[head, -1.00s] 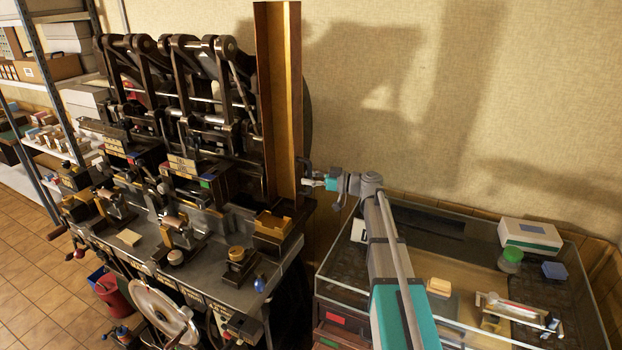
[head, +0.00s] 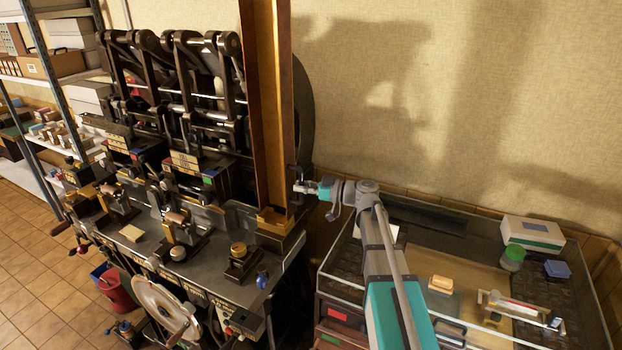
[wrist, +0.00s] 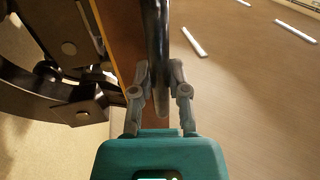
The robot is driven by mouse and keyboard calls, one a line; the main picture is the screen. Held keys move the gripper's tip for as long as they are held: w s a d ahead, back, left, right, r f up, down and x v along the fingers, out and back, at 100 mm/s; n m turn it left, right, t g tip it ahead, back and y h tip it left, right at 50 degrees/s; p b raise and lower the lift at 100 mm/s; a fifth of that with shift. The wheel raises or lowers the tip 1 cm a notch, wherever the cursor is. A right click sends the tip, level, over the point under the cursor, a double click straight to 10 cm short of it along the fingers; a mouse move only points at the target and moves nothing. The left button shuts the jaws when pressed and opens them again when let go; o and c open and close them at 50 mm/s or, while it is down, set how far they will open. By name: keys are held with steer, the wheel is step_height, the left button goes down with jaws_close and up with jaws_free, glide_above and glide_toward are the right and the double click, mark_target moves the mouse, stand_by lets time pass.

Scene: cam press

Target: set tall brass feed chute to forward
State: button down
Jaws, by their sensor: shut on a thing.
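The tall brass feed chute (head: 270,110) stands at the right end of the press, its top cut off by the upper edge of the head view. Its lower end is at the brass tray on the bench. A dark handle (wrist: 157,35) is on the chute's right side. My gripper (head: 301,188) is at the handle, beside the chute's lower part. In the wrist view my gripper (wrist: 159,72) has one finger on each side of the dark handle and is shut on it. The chute's side (wrist: 118,40) runs along the left of the handle.
The press (head: 180,110) with dark arms and levers stands left of the chute. A glass-topped case (head: 470,270) lies under my arm at right, with a white box (head: 532,235) and small items on it. Plain wall is behind; tiled floor is free at left.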

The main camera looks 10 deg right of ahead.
steer(key=shift+s+a+f, duration=0.1)
steer(key=shift+s+a, duration=0.55)
steer(key=shift+s, duration=0.35)
steer(key=c, duration=0.6)
jaws_free()
steer(key=shift+s+a, duration=0.1)
steer(key=shift+d, duration=0.2)
steer(key=v, duration=1.1)
steer(key=shift+d, duration=0.3)
